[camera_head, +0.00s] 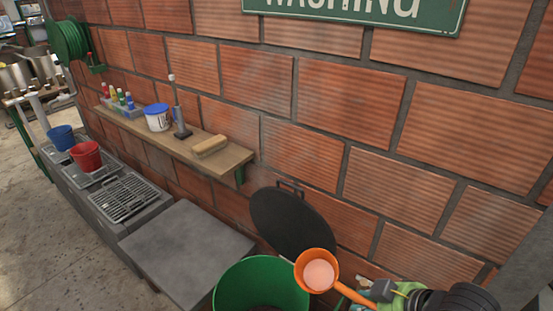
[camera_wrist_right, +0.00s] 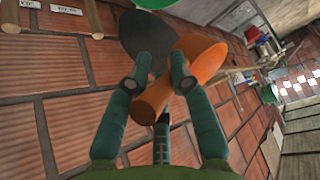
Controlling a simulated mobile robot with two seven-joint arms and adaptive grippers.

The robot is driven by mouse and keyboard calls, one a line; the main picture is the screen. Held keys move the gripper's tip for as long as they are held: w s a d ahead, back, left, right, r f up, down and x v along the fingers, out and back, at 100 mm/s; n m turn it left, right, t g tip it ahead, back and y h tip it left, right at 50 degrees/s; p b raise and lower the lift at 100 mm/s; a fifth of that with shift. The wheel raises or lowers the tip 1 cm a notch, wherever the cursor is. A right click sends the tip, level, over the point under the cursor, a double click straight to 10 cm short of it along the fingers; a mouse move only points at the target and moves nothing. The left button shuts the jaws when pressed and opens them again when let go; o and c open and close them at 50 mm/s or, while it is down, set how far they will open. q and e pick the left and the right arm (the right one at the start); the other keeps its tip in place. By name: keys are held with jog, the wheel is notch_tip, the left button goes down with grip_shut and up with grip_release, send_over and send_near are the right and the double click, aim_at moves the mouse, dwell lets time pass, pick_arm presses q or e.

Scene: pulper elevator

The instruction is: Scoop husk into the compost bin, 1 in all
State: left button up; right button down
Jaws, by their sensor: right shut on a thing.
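My right gripper (camera_head: 362,291) is at the lower right of the head view, shut on the handle of an orange scoop (camera_head: 326,259). In the wrist view the scoop (camera_wrist_right: 196,62) shows between the two green fingers (camera_wrist_right: 155,82). The scoop's round cup is over the right rim of a green bin (camera_head: 250,272); its inside looks pale pink, and I cannot tell whether this is husk. Something dark red lies low inside the bin, mostly cut off by the frame's bottom edge. My left gripper is not in view.
A dark round lid (camera_head: 290,222) stands behind the bin against the brick wall. A grey counter (camera_head: 185,250) is left of the bin. A wooden shelf (camera_head: 226,162) holds a brush (camera_head: 211,146), a white-and-blue tub (camera_head: 157,118) and bottles. Red (camera_head: 87,156) and blue (camera_head: 61,137) buckets stand farther left.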

jog(key=shift+w+d+r+m+g+y, duration=0.1)
jog(key=shift+r+m+g+y, duration=0.25)
jog(key=shift+r+g, duration=0.45)
jog(key=r+g+y, duration=0.1)
jog(key=r, duration=0.1)
jog(key=r+m+g+y, duration=0.1)
jog(key=r, duration=0.2)
jog(key=shift+w+d+r, duration=0.15)
jog(key=shift+w+r, duration=0.05)
jog(key=shift+r, duration=0.05)
